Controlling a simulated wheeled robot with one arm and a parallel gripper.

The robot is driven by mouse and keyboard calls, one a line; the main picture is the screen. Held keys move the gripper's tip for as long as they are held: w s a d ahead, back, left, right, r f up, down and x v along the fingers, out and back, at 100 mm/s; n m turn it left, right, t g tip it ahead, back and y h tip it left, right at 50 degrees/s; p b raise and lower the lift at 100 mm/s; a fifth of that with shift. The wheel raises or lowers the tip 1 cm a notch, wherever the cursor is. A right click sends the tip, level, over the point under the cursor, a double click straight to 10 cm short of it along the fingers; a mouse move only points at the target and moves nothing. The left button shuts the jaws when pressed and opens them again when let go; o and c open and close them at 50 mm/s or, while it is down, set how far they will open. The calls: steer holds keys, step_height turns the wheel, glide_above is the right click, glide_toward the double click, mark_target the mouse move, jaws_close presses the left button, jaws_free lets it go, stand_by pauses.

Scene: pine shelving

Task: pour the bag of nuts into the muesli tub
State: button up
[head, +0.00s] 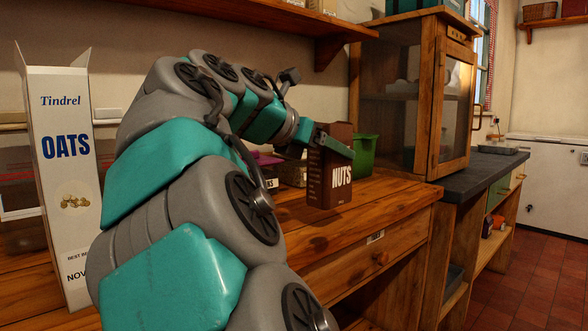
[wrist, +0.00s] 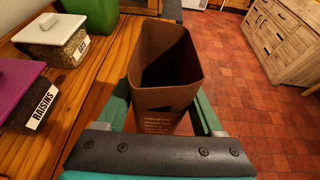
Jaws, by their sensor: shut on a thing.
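In the wrist view, the bag (wrist: 158,100) stands between the two fingers of my gripper (wrist: 163,112). Its top is open and its inside is dark, so I cannot see the contents. No tub with a readable muesli label shows. A green open container (head: 364,155) stands behind the bag; it also shows in the wrist view (wrist: 92,14).
A purple-lidded raisins tub (wrist: 22,92) and a white-lidded tub (wrist: 54,36) stand left of the bag on the worktop (wrist: 100,62). A tall oats carton (head: 64,190) stands at far left. A glass-fronted wooden cabinet (head: 425,95) stands behind right. Red floor tiles are clear.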

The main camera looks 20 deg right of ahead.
steer(key=w+d, duration=0.3)
steer(key=w, duration=0.5)
steer(key=shift+w+f, duration=0.25)
steer(key=shift+f, duration=0.1)
steer(key=shift+d, duration=0.1)
steer(key=f, duration=0.1)
steer(key=w+f, duration=0.1)
steer(key=shift+d+f+p, duration=0.2)
steer(key=shift+f+p, duration=0.15)
steer(key=shift+f, duration=0.05)
steer(key=shift+f, duration=0.3)
steer(key=o, duration=1.5)
steer(key=shift+f, duration=0.1)
steer(key=shift+w+f+b, duration=0.1)
steer(key=shift+f+b, duration=0.15)
steer(key=shift+b, duration=0.8)
